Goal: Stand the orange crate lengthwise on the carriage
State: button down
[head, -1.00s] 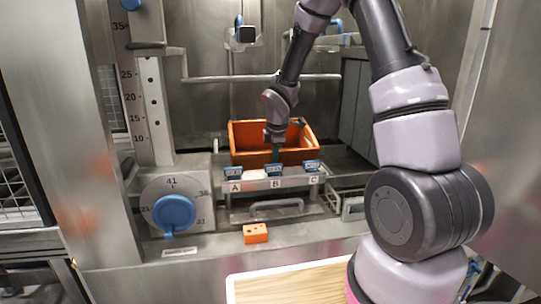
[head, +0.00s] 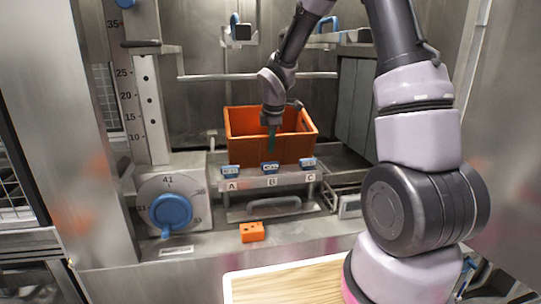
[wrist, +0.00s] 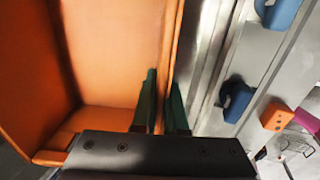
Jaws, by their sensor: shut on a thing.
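The orange crate (head: 298,146) is open at the top and shows above the metal front bar in the head view. Its inside and near wall fill the left of the wrist view (wrist: 110,60). My gripper (head: 271,145) is shut on the near long wall of the crate, about mid-length. In the wrist view its green fingers (wrist: 163,95) lie on either side of that wall. The crate's long side runs left to right in the head view. The surface under the crate is mostly hidden, and I cannot make out the carriage for certain.
Blue clips (head: 270,167) with labels A, B and C line the front bar. A small orange block (head: 252,232) lies on the ledge in front. A dial with a blue knob (head: 171,211) is at left. Grey panels (head: 358,110) stand close to the crate's right.

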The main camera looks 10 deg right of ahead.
aim_at(269, 158)
notch_tip(269, 158, up, 5)
jog(key=shift+r, duration=0.2)
notch_tip(269, 158, up, 5)
jog(key=s+a+g, duration=0.1)
jog(key=s+g, duration=0.1)
jog(key=g, duration=0.1)
jog(key=shift+a+f, duration=0.15)
jog(key=shift+f, duration=7.15)
jog(key=c, duration=0.9)
grip_release()
jog(key=shift+s, duration=0.1)
